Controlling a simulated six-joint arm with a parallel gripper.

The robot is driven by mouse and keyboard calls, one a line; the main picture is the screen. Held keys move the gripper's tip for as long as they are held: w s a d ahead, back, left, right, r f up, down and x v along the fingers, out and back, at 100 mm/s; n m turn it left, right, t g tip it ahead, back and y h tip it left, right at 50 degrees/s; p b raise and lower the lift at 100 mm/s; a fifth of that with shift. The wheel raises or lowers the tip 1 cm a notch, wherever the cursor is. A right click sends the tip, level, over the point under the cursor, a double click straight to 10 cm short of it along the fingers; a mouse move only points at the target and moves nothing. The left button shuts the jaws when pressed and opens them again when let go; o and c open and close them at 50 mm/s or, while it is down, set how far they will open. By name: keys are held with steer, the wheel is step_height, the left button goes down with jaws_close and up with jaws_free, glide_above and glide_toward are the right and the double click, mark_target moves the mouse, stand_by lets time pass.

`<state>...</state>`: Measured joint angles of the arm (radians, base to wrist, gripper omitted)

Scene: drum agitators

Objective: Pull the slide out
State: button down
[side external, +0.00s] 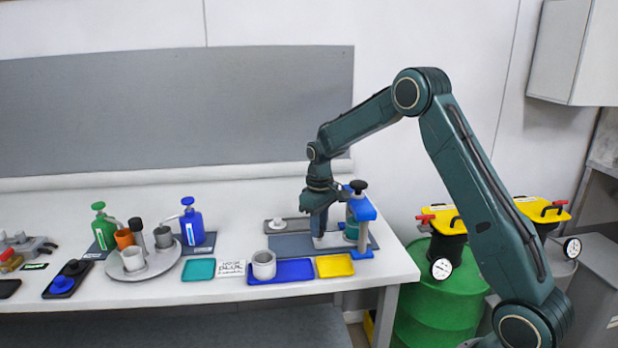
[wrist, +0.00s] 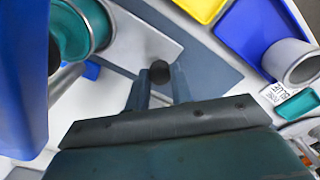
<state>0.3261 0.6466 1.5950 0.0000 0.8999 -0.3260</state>
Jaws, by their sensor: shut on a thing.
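The blue press-like stand (side external: 364,212) with a black knob on top holds a teal cylinder (side external: 351,222) at the right of the bench. In the wrist view the stand's blue side (wrist: 22,80) and the teal ring (wrist: 88,28) fill the upper left. A pale flat slide (wrist: 135,38) shows beside the ring, with a dark round knob (wrist: 160,70) near its end. My gripper (wrist: 159,84) is shut on this knob, fingers on either side of it. In the side view my gripper (side external: 318,234) points down just left of the stand, hiding the knob.
A blue-grey mat (side external: 286,246) lies under the stand. Blue (side external: 295,270), yellow (side external: 336,265) and teal (side external: 198,270) trays lie in front, with a grey cup (side external: 263,264) on the blue one.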

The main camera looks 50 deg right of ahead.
steer(key=w+a, duration=0.8)
steer(key=shift+w+a, duration=0.1)
steer(key=shift+r, duration=0.1)
steer(key=c, duration=1.4)
jaws_free()
steer(key=shift+w+a, duration=0.1)
steer(key=shift+o, duration=1)
step_height(320, 180, up, 14)
